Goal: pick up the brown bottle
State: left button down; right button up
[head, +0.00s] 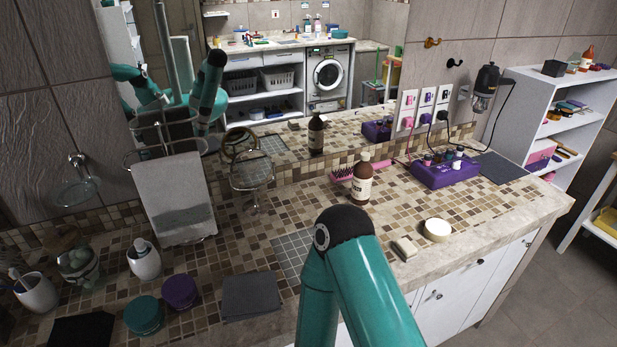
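The brown bottle (361,182) stands upright on the tiled counter right of centre, in front of the mirror. It has a pale label and a light cap. Its reflection shows in the mirror behind it. A pink hairbrush lies right beside it on the left, partly hidden behind it. A teal link of one of my arms rises from the bottom edge, its dark elbow joint in front of and below the bottle. Neither gripper shows in the head view.
A purple box (445,171) stands right of the bottle. A round cream tin (437,230) and a small soap bar (404,248) lie near the front edge. A wire stand (252,178) and a towel rack (176,195) stand left. Tiles immediately around the bottle's front are clear.

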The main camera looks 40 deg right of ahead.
aim_at(364, 171)
jog(key=z, duration=0.3)
jog(key=i, duration=0.15)
jog(key=u, duration=1.6)
jog(key=k, duration=2.7)
jog(key=z, duration=0.95)
jog(key=i, duration=1.05)
jog(key=u, duration=0.1)
